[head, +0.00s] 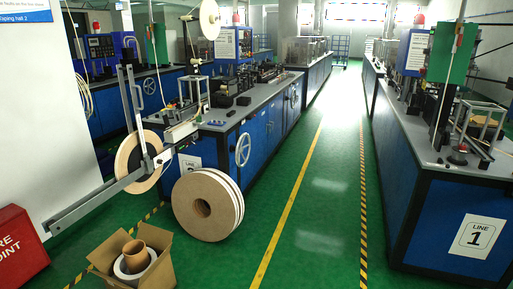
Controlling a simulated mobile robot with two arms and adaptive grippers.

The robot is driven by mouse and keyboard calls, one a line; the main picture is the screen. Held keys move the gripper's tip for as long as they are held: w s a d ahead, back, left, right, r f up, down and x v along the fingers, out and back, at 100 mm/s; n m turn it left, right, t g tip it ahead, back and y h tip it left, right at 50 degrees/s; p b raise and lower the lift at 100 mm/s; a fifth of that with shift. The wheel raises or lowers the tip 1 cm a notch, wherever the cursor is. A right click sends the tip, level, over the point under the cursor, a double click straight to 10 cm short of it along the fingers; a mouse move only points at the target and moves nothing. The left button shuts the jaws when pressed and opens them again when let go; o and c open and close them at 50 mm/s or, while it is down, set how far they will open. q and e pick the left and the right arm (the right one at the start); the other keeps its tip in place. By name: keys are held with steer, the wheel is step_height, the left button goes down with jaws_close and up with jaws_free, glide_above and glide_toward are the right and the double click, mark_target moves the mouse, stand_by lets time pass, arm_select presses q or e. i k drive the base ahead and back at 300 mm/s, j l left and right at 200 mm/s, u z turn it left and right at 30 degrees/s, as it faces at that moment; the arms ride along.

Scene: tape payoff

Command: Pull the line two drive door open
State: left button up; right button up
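The left machine bench (262,95) has a grey top and blue side panels. A white placard (190,163) is on its near end, partly hidden by the reel in front and too small to read for sure. Blue door panels (275,122) run along its aisle side and look shut. I cannot tell which panel is the drive door. A pale handwheel (243,150) is on the aisle side near the front corner. Neither of my grippers is in view.
A large tape roll (207,204) stands on the floor before the left bench. An open carton (132,262), a payoff arm with a reel (139,162) and a red box (18,245) are at left. The green aisle (310,215) is clear. The LINE 1 bench (440,215) is at right.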

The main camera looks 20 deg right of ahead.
mark_target(258, 128)
steer(key=i+l+z, duration=0.6)
steer(key=i, duration=0.45)
steer(key=i+l+z, duration=0.25)
steer(key=i, duration=0.3)
steer(key=i+z, duration=0.3)
steer(key=i, duration=2.6)
steer(key=i+l+u, duration=0.15)
steer(key=i+u, duration=0.3)
steer(key=i+l+u, duration=0.45)
steer(key=i, duration=0.2)
steer(key=i+l+u, duration=0.45)
steer(key=i+j, duration=0.05)
